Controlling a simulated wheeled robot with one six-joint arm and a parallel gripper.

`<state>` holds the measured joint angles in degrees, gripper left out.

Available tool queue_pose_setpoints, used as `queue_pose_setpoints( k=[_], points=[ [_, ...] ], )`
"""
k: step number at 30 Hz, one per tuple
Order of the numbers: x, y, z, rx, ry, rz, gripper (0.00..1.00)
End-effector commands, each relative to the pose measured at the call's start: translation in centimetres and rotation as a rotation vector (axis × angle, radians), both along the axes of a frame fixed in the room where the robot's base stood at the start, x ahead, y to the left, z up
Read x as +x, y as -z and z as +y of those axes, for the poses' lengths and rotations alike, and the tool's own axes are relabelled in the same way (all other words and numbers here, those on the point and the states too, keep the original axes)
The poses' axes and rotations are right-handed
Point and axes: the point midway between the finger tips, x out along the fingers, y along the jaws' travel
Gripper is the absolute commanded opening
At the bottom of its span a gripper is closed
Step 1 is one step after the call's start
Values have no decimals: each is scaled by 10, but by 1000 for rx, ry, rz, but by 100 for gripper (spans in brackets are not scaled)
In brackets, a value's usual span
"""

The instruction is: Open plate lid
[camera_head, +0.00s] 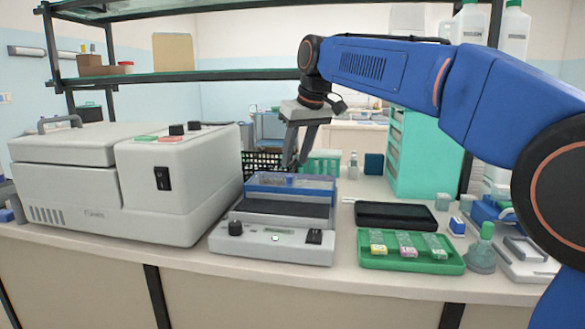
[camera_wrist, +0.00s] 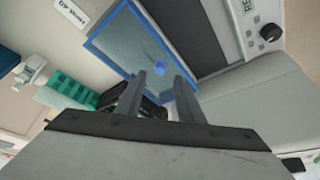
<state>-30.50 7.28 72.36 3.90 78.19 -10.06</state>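The plate device (camera_head: 270,243) is a light grey unit with a black knob, a small display and a dark flat plate. In the wrist view the lid (camera_wrist: 122,50) shows as a blue-framed clear panel, with the blue knob (camera_wrist: 158,68) near the fingertips. My gripper (camera_head: 295,165) is above and just behind the lid, pointing down. In the wrist view my gripper (camera_wrist: 161,76) has its fingers apart with nothing between them. I cannot tell whether they touch the knob.
A large grey machine (camera_head: 170,205) stands close on the left. A green tray (camera_head: 410,263) with several slides and a black tray (camera_head: 395,216) lie on the right. A black basket (camera_head: 262,163) is behind the device. A teal cabinet (camera_head: 428,155) and a flask (camera_head: 483,255) stand right.

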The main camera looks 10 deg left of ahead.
Motion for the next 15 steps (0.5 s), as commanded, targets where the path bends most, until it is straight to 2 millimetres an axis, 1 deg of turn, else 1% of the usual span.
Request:
queue_pose_setpoints(
  k=[1, 6, 12, 15],
  points=[
    [-2, -10, -2, 2, 0, -4, 34],
    [-12, -42, -11, 2, 0, -4, 34],
    [-24, -77, -20, 2, 0, -2, 34],
    [-28, -91, -24, 2, 0, -2, 34]
  ],
)
